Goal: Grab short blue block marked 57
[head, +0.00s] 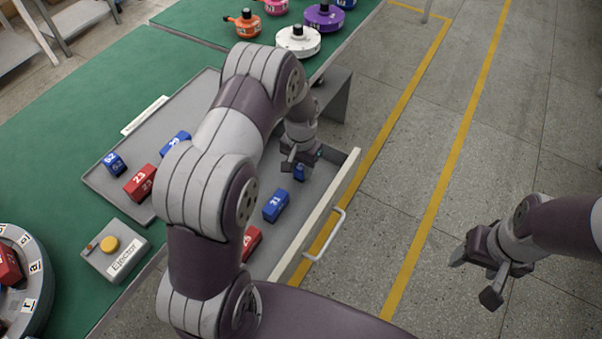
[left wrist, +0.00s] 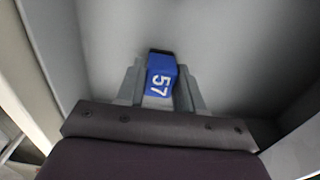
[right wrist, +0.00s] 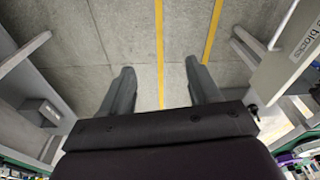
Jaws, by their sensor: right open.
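The short blue block marked 57 (left wrist: 161,80) sits between the fingers of my left gripper (left wrist: 160,92) in the left wrist view, its number facing the camera. The fingers press close on both its sides, closed on it. In the head view my left gripper (head: 298,160) is over the far part of the open drawer, with the blue block (head: 299,173) at its tips. I cannot tell whether the block touches the drawer floor. My right gripper (head: 490,272) is open and empty above the floor at the right; its spread fingers show in the right wrist view (right wrist: 160,85).
The open drawer (head: 325,205) also holds a blue block (head: 275,205) and a red block (head: 251,241), partly behind my left arm. A grey tray (head: 105,183) with several blocks and an ejector box (head: 118,262) are on the green table. Coloured motors stand at the back.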

